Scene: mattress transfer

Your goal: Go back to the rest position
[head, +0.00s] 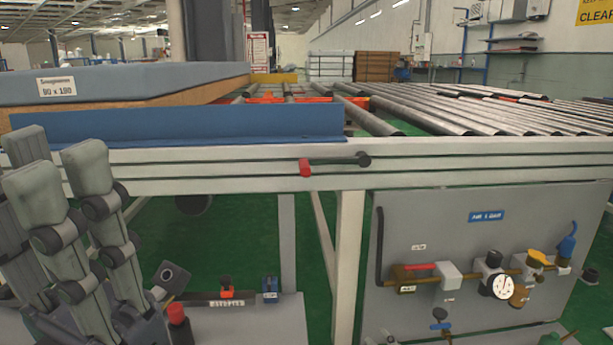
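My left gripper (50,168) is at the lower left, with its grey fingers pointing up. The fingers stand apart and I see nothing held between them, so it looks open. It is in front of the conveyor frame's left end and covers part of it. A blue-grey mattress (150,82) with tan sides and a size label lies on the conveyor at the upper left, beyond the gripper and apart from it. My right gripper is not in view.
The conveyor's front rail (240,172) crosses the view, with a blue guard plate (200,124) and a red-tipped black lever (335,163). Bare metal rollers (450,105) extend right. A grey panel (430,230) with pipes, valves and a gauge stands below. Green floor shows underneath.

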